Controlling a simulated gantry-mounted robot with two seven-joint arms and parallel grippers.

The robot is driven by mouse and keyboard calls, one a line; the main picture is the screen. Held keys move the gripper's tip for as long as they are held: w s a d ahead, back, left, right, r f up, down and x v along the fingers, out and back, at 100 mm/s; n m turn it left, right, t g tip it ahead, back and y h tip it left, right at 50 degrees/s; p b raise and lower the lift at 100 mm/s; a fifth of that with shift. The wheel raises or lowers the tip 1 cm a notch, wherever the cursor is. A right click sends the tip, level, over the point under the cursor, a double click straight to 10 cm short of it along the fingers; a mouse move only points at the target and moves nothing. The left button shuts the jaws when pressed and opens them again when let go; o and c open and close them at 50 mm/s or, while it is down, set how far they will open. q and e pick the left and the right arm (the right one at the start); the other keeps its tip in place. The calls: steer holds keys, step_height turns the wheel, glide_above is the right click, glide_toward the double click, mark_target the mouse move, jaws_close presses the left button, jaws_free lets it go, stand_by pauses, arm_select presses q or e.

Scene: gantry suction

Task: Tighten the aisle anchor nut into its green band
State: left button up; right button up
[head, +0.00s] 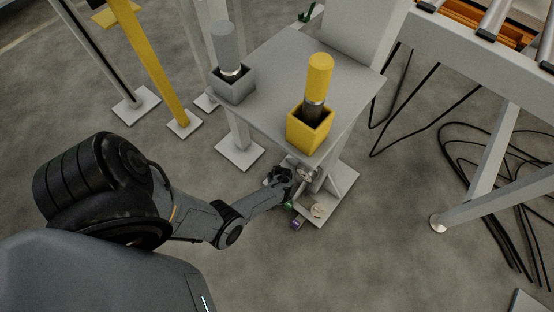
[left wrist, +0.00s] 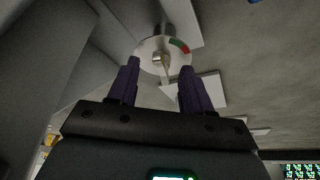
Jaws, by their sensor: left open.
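In the left wrist view a pale round dial (left wrist: 150,48) with a green and red band on its upper right rim lies just beyond my fingertips. A metallic nut (left wrist: 159,60) sits at its middle, with a pale pointer below it. My left gripper (left wrist: 158,78) is open, its two purple fingers apart on either side of the nut's line. I cannot tell whether they touch it. In the head view my left gripper (head: 295,203) is low beside the stand's floor plate (head: 342,203). A small round disc (head: 318,210) lies on that plate. My right gripper is not in view.
Above the gripper is a grey stand table (head: 275,70) with a yellow holder and cylinder (head: 310,125) and a grey holder and cylinder (head: 232,85). A yellow post (head: 155,65) stands left. Conveyor legs (head: 490,165) and loose black cables (head: 500,150) are right. The front floor is clear.

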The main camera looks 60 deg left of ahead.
arm_select(q)
steer(key=shift+s+a+f, duration=0.1)
steer(key=shift+s+f, duration=0.05)
steer(key=shift+f, duration=0.15)
